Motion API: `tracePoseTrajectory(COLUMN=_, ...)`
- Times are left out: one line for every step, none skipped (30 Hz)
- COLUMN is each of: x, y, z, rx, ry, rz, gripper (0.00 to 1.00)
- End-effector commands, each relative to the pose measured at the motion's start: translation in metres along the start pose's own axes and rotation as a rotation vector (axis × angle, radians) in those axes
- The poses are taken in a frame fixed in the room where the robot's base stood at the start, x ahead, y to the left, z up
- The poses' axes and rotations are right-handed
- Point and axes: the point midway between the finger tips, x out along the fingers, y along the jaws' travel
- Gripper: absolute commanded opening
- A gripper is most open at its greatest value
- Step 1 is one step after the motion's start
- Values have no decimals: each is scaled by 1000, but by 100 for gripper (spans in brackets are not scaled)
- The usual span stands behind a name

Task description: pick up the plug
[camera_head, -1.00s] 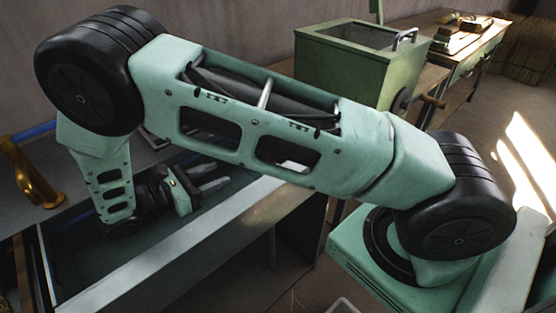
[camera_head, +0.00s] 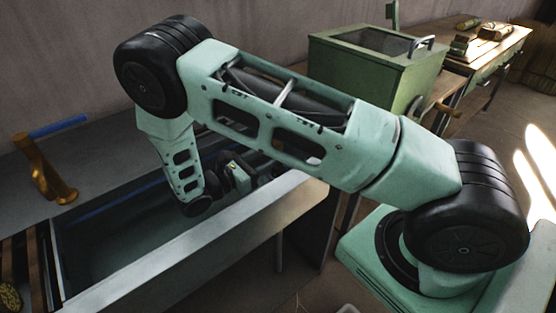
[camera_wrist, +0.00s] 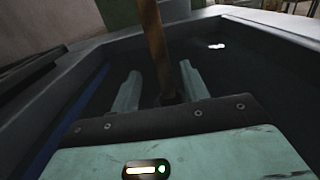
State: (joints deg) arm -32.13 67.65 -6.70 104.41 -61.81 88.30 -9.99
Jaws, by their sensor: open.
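My gripper (camera_head: 255,174) is inside the dark basin, low and near its right end, partly behind my arm in the head view. In the wrist view its two pale fingers (camera_wrist: 160,80) are apart. A brown upright rod (camera_wrist: 154,40) stands in line with the gap between the fingers; it may be the plug, but I cannot tell for sure. In the head view no plug can be made out; my arm hides part of the basin.
The basin (camera_head: 190,243) has a broad pale front rim. A brass tap (camera_head: 42,170) with a blue handle stands at its left back. A green box (camera_head: 360,75) with a crank and a wooden workbench (camera_head: 490,52) stand at the back right. Floor is open at the right.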

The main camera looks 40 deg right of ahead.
Motion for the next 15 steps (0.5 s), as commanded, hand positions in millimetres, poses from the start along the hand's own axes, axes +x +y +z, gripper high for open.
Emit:
tracePoseTrajectory(x=5, y=-1, z=0, rx=-2, ry=0, rz=-2, gripper=45)
tracePoseTrajectory(x=8, y=-1, z=0, rx=-2, ry=0, rz=-3, gripper=45)
tracePoseTrajectory(x=14, y=-2, z=0, rx=-3, ry=-1, rz=-3, gripper=45)
tracePoseTrajectory(x=18, y=-2, z=0, rx=-3, ry=-1, rz=-4, gripper=45)
tracePoseTrajectory(x=23, y=-3, z=-1, rx=-3, ry=-1, rz=-5, gripper=45)
tracePoseTrajectory(x=29, y=-3, z=-1, rx=-4, ry=-1, rz=-4, gripper=45)
tracePoseTrajectory(x=34, y=-3, z=-2, rx=-3, ry=-1, rz=-4, gripper=45)
tracePoseTrajectory(x=38, y=-3, z=-2, rx=-2, ry=-1, rz=-4, gripper=45)
tracePoseTrajectory(x=42, y=-3, z=-2, rx=-2, ry=-1, rz=-2, gripper=45)
tracePoseTrajectory(x=45, y=-3, z=-2, rx=-2, ry=0, rz=-2, gripper=45)
tracePoseTrajectory(x=47, y=-3, z=-2, rx=-2, ry=0, rz=-2, gripper=45)
tracePoseTrajectory(x=50, y=-3, z=-2, rx=-2, ry=0, rz=-2, gripper=45)
tracePoseTrajectory(x=50, y=-3, z=-2, rx=-2, ry=0, rz=-1, gripper=45)
tracePoseTrajectory(x=51, y=-3, z=-3, rx=-2, ry=0, rz=-1, gripper=45)
tracePoseTrajectory(x=51, y=-2, z=-3, rx=-1, ry=0, rz=0, gripper=45)
